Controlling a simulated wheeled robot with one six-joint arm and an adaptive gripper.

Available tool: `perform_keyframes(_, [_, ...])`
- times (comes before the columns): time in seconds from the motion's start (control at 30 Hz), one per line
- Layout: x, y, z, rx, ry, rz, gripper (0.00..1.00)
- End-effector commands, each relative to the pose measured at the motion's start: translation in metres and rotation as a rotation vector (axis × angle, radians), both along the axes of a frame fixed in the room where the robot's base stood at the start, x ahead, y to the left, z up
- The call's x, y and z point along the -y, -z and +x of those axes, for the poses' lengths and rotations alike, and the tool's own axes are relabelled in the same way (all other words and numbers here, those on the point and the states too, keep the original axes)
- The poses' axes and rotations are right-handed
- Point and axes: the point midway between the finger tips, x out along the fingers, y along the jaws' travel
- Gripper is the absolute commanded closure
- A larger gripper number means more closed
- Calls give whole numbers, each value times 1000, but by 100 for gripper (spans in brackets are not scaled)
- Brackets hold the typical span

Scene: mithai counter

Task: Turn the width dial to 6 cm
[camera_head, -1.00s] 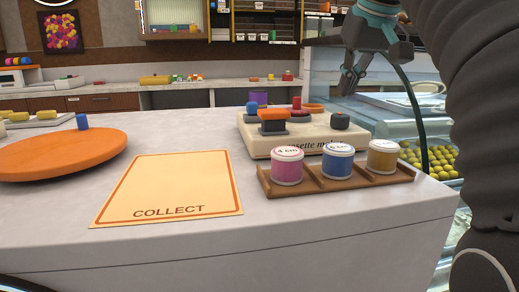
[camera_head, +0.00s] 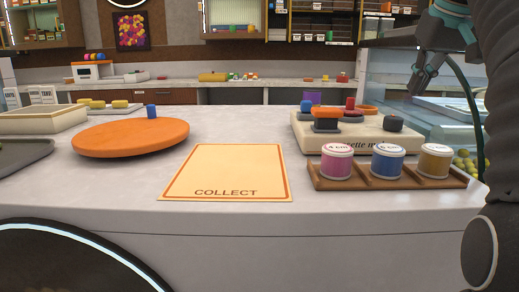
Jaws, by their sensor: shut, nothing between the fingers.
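The cream rosette maker (camera_head: 312,136) stands on the counter at the right, its front lettering partly hidden by ribbon spools. It carries an orange-topped block (camera_head: 326,114), a red knob (camera_head: 350,103) and a dark round knob (camera_head: 393,124) at its right end. I cannot tell which part is the width dial, nor any setting. In front, a wooden rack (camera_head: 325,184) holds a pink spool (camera_head: 337,166), a blue spool (camera_head: 387,163) and a gold spool (camera_head: 434,164); the pink label seems to read 4 cm, the blue 6 cm. My gripper (camera_head: 415,90) is shut and empty, above and right of the maker.
A yellow COLLECT mat (camera_head: 228,170) lies flat at the counter's middle. A cream tray (camera_head: 43,121) and grey tray (camera_head: 18,153) sit far left. A glass case (camera_head: 395,75) stands right.

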Motion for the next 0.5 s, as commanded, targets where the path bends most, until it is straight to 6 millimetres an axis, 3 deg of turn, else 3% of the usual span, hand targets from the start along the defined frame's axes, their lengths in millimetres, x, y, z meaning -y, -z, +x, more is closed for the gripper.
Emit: perform_keyframes(0.5, [-3,57,0,0,-7,0,100])
